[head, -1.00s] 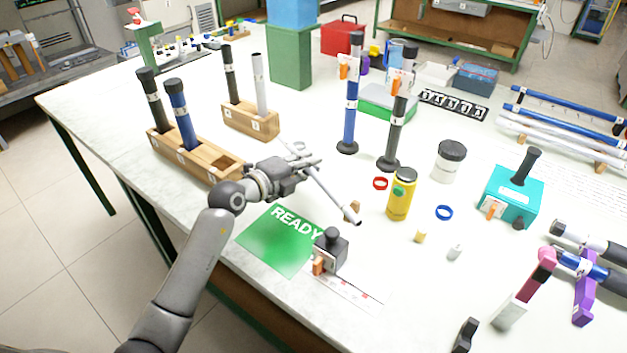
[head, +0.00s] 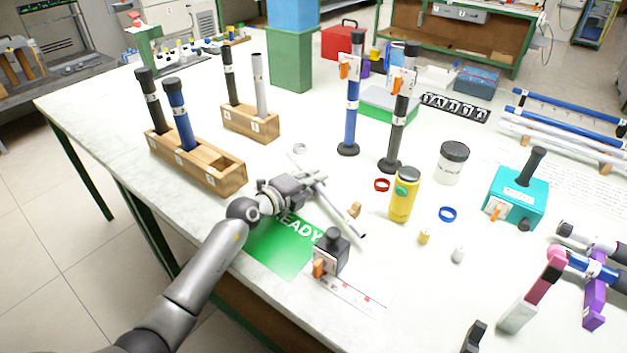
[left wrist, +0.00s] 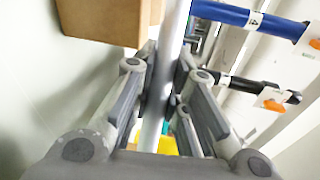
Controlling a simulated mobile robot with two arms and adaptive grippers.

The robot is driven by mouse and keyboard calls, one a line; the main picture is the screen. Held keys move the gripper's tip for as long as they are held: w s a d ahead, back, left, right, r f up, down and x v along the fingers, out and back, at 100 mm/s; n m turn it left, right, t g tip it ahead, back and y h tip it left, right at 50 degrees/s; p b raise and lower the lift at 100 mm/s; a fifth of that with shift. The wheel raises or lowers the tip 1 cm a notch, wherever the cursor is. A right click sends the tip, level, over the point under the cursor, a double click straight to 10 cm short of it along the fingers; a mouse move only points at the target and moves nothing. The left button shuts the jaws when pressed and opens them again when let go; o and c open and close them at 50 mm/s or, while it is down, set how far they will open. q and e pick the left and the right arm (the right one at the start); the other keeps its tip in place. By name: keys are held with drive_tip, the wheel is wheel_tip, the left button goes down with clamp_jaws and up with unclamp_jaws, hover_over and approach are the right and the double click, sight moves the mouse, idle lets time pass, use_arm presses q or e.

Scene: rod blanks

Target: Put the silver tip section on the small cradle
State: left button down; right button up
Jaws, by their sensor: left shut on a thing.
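My left gripper (head: 318,182) is shut on the silver tip section (head: 346,217), a thin silver-grey rod. It holds the rod slanting, with the lower right end past the fingers. The left wrist view shows the rod (left wrist: 172,30) running between the two fingers (left wrist: 160,85). A small tan wooden block (head: 355,209), which looks like the small cradle, stands on the table just right of the rod. Whether the rod touches it or the table, I cannot tell.
A green READY mat (head: 285,254) lies under and in front of the gripper. A dark block with a knob (head: 331,252) stands on its right edge. A wooden rod stand (head: 222,180) is at left. A yellow bottle (head: 403,197) and a red ring (head: 382,185) are at right.

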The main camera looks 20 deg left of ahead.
use_arm(q)
drive_tip(key=shift+f, duration=0.6)
drive_tip(key=c, duration=1.5)
unclamp_jaws()
drive_tip(key=shift+o, duration=0.2)
drive_tip(key=shift+s+f, duration=0.1)
drive_tip(key=shift+f, duration=0.1)
drive_tip(key=shift+s+r, duration=0.1)
drive_tip(key=shift+r, duration=0.5)
drive_tip(key=v, duration=0.4)
drive_tip(key=p+v, duration=0.1)
drive_tip(key=v, duration=0.7)
drive_tip(key=shift+r+p, duration=0.3)
